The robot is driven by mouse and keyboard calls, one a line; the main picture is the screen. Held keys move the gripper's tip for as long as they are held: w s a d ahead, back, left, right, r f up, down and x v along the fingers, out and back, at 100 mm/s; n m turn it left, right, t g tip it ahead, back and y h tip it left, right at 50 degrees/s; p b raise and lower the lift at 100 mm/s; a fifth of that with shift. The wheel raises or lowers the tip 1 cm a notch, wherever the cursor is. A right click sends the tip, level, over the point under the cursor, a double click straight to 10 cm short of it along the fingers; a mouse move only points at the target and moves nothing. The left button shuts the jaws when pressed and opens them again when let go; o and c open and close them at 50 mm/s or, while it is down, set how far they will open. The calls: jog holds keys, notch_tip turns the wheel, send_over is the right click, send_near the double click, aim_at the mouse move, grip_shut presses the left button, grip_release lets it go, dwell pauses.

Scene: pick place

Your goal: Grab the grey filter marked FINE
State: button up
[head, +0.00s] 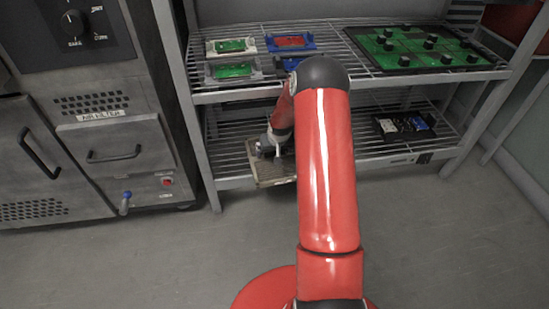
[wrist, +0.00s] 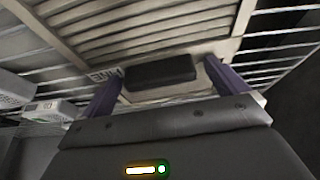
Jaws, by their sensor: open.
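The grey filter (head: 272,178) lies on the lower wire shelf, partly hidden by my arm in the head view. In the wrist view the ridged pale-grey filter (wrist: 150,25) fills the upper middle. A partly covered label (wrist: 105,75) on its near edge appears upside down and seems to read FINE. A dark block-like grip (wrist: 160,70) sits on the same edge. My gripper (wrist: 162,73) is open, with one purple finger on each side of the dark grip. I cannot tell whether the fingers touch it. My gripper is largely hidden in the head view (head: 270,146).
The upper shelf (head: 335,72) holds green and red boards in trays and a large green board (head: 415,46). A black tray (head: 404,125) of small parts stands right on the lower shelf. Pale labelled boxes (wrist: 48,110) show left in the wrist view. A grey cabinet (head: 105,150) stands left.

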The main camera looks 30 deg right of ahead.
jog(key=c, duration=1.1)
jog(key=shift+r, duration=0.25)
